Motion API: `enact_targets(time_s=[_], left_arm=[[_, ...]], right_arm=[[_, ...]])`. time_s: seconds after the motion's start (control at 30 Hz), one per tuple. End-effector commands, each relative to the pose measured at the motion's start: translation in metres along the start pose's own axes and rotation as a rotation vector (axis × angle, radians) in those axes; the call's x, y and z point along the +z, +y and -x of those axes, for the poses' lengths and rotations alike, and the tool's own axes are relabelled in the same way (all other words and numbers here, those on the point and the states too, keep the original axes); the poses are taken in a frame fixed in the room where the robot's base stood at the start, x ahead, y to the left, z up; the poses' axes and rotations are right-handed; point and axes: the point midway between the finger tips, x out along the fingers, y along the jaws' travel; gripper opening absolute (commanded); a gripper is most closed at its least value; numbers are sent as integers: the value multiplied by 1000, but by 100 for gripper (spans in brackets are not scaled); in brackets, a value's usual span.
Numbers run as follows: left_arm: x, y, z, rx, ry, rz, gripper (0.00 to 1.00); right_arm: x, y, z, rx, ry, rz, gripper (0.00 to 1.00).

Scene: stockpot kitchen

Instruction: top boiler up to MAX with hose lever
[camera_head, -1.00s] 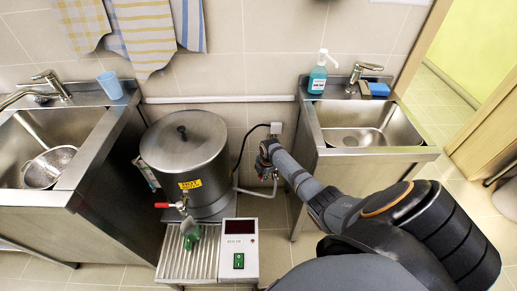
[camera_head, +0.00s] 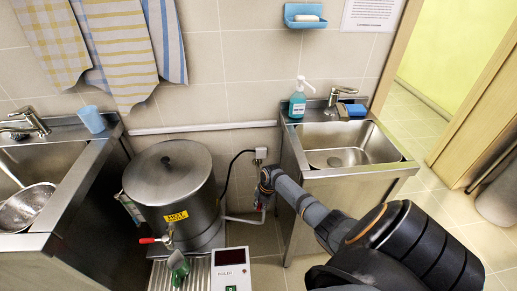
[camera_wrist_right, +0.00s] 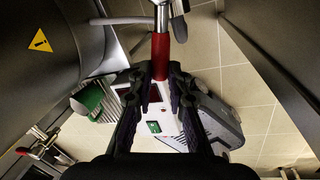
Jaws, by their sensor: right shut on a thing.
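The steel boiler (camera_head: 175,195) stands between the two sinks, with its lid on. It has a yellow hot label and a red-handled tap (camera_head: 166,238) on its front. My right gripper (camera_head: 263,188) reaches in beside the boiler, near the wall pipe, small in the head view. In the right wrist view its fingers (camera_wrist_right: 159,78) are shut on a red lever handle (camera_wrist_right: 160,55), which joins a metal valve (camera_wrist_right: 160,10) at the top. The boiler side (camera_wrist_right: 50,45) fills the left there. I cannot make out a MAX mark or the water level. My left gripper is not in view.
A control box (camera_head: 231,270) with a dark display and green switch stands before the boiler, next to a drip grate. The right sink (camera_head: 345,150) and left sink (camera_head: 50,165) flank it. A black cable (camera_head: 235,165) runs to a wall socket.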

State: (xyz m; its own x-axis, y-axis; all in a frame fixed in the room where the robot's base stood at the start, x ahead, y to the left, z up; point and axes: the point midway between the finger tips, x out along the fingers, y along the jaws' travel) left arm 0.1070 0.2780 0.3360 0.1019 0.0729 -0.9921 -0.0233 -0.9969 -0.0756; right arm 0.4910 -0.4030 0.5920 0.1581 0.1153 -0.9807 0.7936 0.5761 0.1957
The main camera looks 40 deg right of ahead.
Motion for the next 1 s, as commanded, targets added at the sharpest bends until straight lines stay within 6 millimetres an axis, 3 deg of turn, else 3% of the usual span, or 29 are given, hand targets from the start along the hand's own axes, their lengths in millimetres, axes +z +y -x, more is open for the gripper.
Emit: enact_targets(time_s=[0.43, 0.47, 0.63, 1.0], left_arm=[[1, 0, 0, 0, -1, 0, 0], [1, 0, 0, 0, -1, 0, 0], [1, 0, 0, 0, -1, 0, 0], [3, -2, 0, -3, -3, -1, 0]], right_arm=[[0, -1, 0, -1, 1, 10, 0], [0, -1, 0, -1, 1, 9, 18], [0, -1, 0, -1, 1, 9, 40], [1, 0, 9, -1, -1, 11, 40]])
